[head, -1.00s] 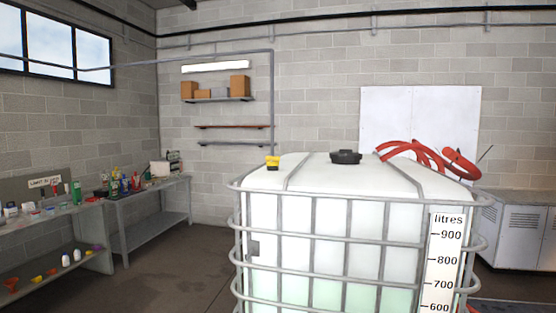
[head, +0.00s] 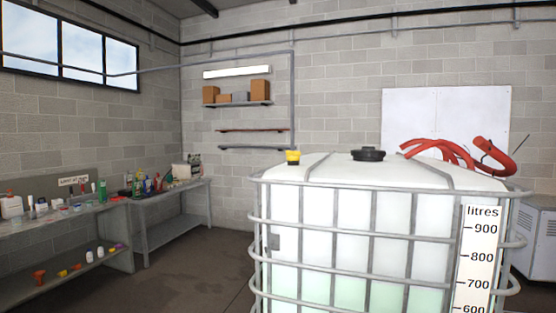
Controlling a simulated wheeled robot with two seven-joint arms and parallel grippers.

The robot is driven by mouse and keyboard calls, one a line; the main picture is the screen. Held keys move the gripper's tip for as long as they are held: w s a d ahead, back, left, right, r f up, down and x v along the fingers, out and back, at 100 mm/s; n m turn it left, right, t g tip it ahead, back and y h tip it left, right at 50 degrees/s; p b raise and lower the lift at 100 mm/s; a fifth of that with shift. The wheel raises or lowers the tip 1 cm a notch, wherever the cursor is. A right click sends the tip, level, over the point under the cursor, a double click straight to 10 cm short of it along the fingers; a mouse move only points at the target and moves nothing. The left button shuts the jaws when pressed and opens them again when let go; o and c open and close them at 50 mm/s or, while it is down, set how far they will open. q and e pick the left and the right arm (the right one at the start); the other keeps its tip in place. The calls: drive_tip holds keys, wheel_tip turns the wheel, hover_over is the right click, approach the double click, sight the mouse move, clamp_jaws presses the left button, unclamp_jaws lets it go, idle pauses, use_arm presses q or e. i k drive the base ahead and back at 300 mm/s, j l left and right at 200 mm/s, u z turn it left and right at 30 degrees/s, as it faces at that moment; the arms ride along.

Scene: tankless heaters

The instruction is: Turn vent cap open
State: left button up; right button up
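A large white plastic tank (head: 345,213) in a grey metal cage stands at the right of the head view. A black round cap (head: 368,154) sits on top of it near the middle. A smaller yellow cap (head: 293,157) sits on the tank's top at the left corner. Which of the two is the vent cap, and whether it is open or closed, I cannot tell. Neither of my grippers is in view.
Red hoses (head: 455,153) lie over the tank's top right. A litres scale (head: 477,260) is on its front. Workbenches (head: 178,223) with bottles line the left. A grey cabinet (head: 535,235) stands at the right. The floor (head: 195,275) left of the tank is clear.

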sight(291, 155)
drive_tip(key=i+j+u, duration=0.25)
drive_tip(key=j+u, duration=0.2)
drive_tip(key=j, duration=0.25)
drive_tip(key=i+j+u, duration=0.45)
drive_tip(key=j, duration=0.2)
drive_tip(key=i+j+u, duration=1.1)
drive_tip(key=i+u, duration=0.25)
drive_tip(key=i+z, duration=0.4)
drive_tip(key=i, duration=0.25)
drive_tip(key=i+j+z, duration=0.25)
drive_tip(key=i+z, duration=0.15)
drive_tip(key=i, duration=0.2)
drive_tip(key=i+l+z, duration=0.15)
drive_tip(key=z, duration=0.25)
drive_tip(key=i+z, duration=0.75)
drive_tip(key=i+j+z, duration=0.1)
drive_tip(key=z, duration=0.3)
drive_tip(key=i+z, duration=0.35)
drive_tip(key=i, duration=0.35)
drive_tip(key=i+j+z, duration=0.1)
drive_tip(key=i+z, duration=0.25)
drive_tip(key=i, duration=0.4)
drive_tip(key=i+z, duration=0.45)
drive_tip(key=i+j+z, duration=0.2)
drive_tip(key=z, duration=0.25)
drive_tip(key=i+j+z, duration=0.35)
drive_tip(key=z, duration=0.15)
drive_tip(key=i+j+z, duration=0.25)
drive_tip(key=j+z, duration=0.2)
